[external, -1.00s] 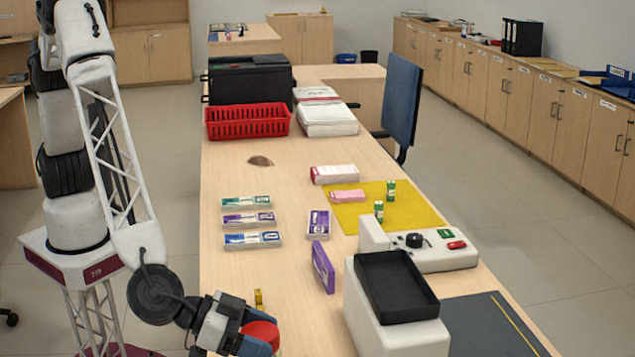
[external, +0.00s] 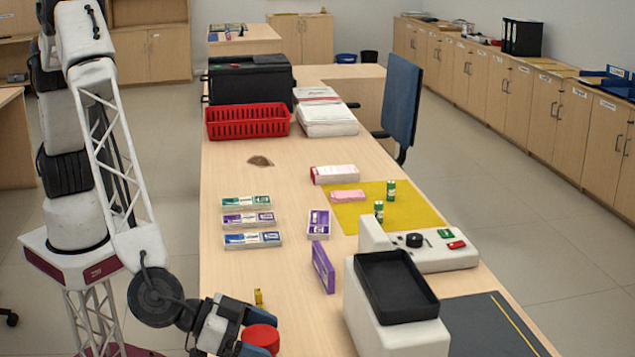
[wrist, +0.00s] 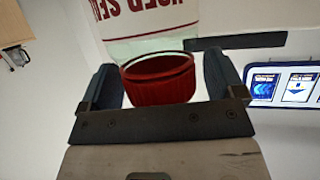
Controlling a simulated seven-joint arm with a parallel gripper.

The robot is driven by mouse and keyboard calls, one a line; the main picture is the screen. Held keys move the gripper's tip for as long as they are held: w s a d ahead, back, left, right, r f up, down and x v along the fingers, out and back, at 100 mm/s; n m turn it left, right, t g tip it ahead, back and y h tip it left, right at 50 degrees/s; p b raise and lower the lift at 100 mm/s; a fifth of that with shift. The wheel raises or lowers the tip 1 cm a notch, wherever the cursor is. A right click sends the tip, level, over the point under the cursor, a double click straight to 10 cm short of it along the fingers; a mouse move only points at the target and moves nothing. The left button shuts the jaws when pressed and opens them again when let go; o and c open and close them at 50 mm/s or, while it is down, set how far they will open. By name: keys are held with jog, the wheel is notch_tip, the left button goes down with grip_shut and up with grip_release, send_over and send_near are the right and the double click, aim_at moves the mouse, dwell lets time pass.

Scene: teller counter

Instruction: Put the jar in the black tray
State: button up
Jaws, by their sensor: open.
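The jar is a clear container with a red lid (external: 262,339) and stands near the front left edge of the counter. In the wrist view its clear body (wrist: 150,22) carries red lettering, and the red lid (wrist: 160,88) sits between the fingers. My gripper (external: 256,345) is open, with a finger on either side of the lid; I cannot tell whether they touch it. The jar's lower part is hidden in the external view. The black tray (external: 397,318) looks empty and sits on a white machine, to the right of my gripper.
A purple box (external: 323,267) stands upright between the jar and the white machine (external: 385,340). A small yellow item (external: 258,297) is just behind the jar. Banknote bundles (external: 252,239) lie farther back. A red basket (external: 247,121) is at the far end.

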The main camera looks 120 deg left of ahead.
jog(key=shift+r, duration=0.2)
jog(key=v, duration=1.2)
jog(key=shift+w+r, duration=0.1)
jog(key=shift+r, duration=0.05)
